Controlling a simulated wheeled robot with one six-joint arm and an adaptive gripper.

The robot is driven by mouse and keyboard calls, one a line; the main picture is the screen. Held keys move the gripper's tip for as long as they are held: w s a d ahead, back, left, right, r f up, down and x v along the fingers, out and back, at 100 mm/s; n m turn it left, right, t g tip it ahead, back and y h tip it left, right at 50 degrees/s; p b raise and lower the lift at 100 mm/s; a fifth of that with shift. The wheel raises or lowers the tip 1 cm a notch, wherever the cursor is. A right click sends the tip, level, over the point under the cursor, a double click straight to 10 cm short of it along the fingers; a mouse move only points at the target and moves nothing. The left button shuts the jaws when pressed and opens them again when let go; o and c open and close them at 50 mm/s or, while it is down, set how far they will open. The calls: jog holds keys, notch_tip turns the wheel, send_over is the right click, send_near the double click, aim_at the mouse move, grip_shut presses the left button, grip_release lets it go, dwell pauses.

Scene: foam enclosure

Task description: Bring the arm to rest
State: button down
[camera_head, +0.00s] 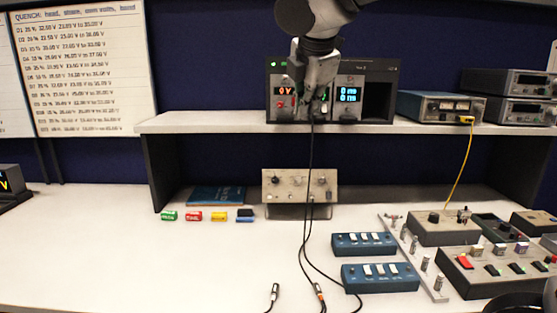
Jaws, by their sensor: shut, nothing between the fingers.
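My arm comes in from the top of the view. My gripper (315,106) is in front of the rack instrument (377,103) on the shelf, covering the middle of its face. The gripper is shut and looks empty. Whether its fingertips touch the instrument I cannot tell. Lit readouts show on either side of the gripper, one red and one blue.
Black cables (308,190) hang from near the gripper to the white bench (110,240). Below the shelf (220,123) stand a beige box (299,186) and small coloured blocks (193,216). Blue switch boxes (380,278) and control boxes crowd the right; the bench's left is mostly clear.

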jog(key=s+d+f+m+g, duration=0.1)
jog(key=s+d+f+m, duration=0.4)
jog(key=d+m, duration=0.3)
jog(key=s+d+f+m+g, duration=0.1)
jog(key=s+d+f+m, duration=0.4)
jog(key=s+d+m, duration=0.3)
jog(key=s+d+f+m+g, duration=0.1)
jog(key=s+d+f+m, duration=0.5)
jog(key=d, duration=0.8)
jog(key=shift+s+m, duration=0.7)
jog(key=shift+m, duration=0.4)
